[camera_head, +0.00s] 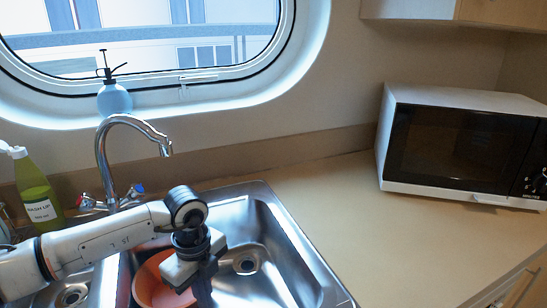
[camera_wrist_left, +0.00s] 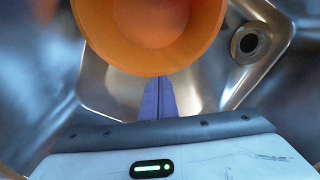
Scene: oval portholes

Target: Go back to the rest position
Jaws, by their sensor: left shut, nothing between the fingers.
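My left arm reaches in from the left in the head view. Its gripper (camera_head: 192,268) hangs over the sink, pointing down. The left wrist view shows its two fingers (camera_wrist_left: 158,98) pressed together with nothing held between them. An orange bowl (camera_head: 150,283) lies in the sink just left of and partly behind the gripper. The bowl (camera_wrist_left: 150,62) also fills the upper middle of the left wrist view, right at the fingertips. I cannot tell whether they touch. My right gripper is not in view.
The metal sink (camera_head: 268,225) has a drain and a chrome faucet (camera_head: 103,150) behind it. A green bottle (camera_head: 37,195) stands at the left, a blue spray bottle (camera_head: 114,98) on the window ledge. A white microwave (camera_head: 455,140) sits right; the counter (camera_head: 345,225) between is clear.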

